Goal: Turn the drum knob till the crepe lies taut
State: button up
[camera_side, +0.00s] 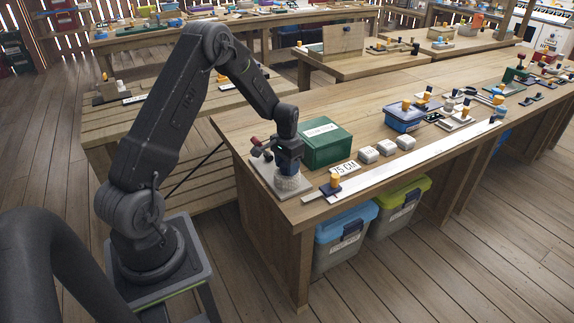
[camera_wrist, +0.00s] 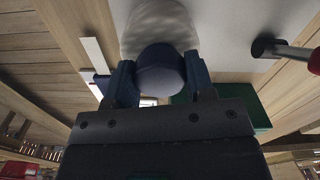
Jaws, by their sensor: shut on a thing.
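My gripper (camera_side: 289,165) points down over the near left end of the workbench. In the wrist view its two blue fingers (camera_wrist: 160,82) are closed on the sides of a round dark blue-grey knob (camera_wrist: 160,68). A pale, wrinkled drum (camera_side: 292,186) sits under the gripper on a light plate (camera_side: 268,181); its pale side also shows past the knob in the wrist view (camera_wrist: 155,22). A long white strip (camera_side: 420,156) lies along the bench's front edge. I cannot tell whether it is the crepe or how taut it is.
A red-ended handle (camera_side: 256,142) stands beside the gripper. A green box (camera_side: 327,144) is close on the right. A "75 CM" card (camera_side: 344,169), an orange-topped clamp (camera_side: 334,182) and small pale blocks (camera_side: 387,147) lie nearby. A blue bin (camera_side: 407,116) stands farther along.

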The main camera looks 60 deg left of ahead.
jog(key=shift+m, duration=0.6)
jog(key=o, duration=0.9)
jog(key=shift+r, duration=0.1)
notch_tip(320, 180, up, 14)
jog(key=shift+f, duration=0.2)
